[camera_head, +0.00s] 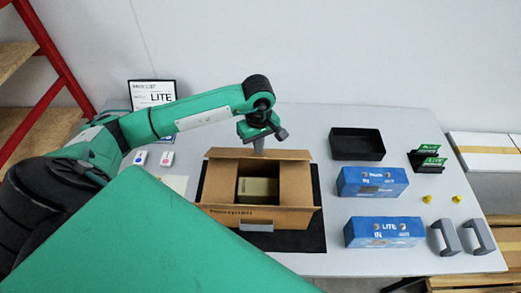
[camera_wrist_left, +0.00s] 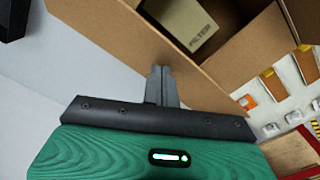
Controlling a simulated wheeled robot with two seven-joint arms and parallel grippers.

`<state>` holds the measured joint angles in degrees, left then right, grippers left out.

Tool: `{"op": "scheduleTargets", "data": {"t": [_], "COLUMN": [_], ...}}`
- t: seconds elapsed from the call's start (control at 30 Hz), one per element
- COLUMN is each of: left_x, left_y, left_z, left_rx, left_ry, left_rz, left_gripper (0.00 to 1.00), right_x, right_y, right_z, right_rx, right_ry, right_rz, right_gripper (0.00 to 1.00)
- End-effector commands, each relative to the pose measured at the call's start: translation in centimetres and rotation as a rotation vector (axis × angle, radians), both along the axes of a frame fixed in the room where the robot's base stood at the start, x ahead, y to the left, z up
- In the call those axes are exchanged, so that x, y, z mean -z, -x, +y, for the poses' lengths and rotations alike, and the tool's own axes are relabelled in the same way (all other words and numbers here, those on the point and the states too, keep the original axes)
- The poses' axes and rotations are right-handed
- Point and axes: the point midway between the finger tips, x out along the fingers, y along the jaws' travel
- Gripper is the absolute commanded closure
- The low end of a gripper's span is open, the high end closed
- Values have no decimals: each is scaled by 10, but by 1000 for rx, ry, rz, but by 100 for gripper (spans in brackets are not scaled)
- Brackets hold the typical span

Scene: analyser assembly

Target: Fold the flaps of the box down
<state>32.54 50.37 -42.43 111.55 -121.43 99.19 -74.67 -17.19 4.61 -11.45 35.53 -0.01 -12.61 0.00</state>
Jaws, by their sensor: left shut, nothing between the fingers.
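The brown cardboard box (camera_head: 262,217) sits on a black mat (camera_head: 313,236) in the middle of the table. Its top is open and a beige block (camera_head: 258,190) lies inside. The far flap (camera_head: 288,155) and the near flap stand outward from the box. My left gripper (camera_head: 259,150) is over the far flap, shut and empty. In the left wrist view its fingertips (camera_wrist_left: 159,70) are against or very close to a cardboard flap (camera_wrist_left: 115,30); contact is unclear. The beige block (camera_wrist_left: 185,18) shows beyond it. My right gripper is not in view.
Right of the box are a black tray (camera_head: 357,144), two blue boxes (camera_head: 372,181) (camera_head: 384,232), green-and-black parts (camera_head: 428,158), yellow knobs (camera_head: 427,199) and grey handles (camera_head: 446,238). A sign (camera_head: 152,94) stands at the back left.

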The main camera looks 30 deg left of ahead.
Motion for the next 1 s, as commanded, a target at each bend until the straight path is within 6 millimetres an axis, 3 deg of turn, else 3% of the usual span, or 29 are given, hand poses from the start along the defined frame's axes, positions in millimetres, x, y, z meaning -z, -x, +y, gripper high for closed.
{"op": "scheduleTargets", "data": {"t": [0.6,1.0], "left_x": [37,36], "left_y": [24,25], "left_z": [-14,-15], "left_rx": [1,0], "left_ry": [0,0], "left_rz": [1,0], "left_gripper": [100,100], "right_x": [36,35], "right_y": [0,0], "right_z": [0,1], "right_rx": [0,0], "right_ry": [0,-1], "right_rz": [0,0], "right_gripper": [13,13]}}
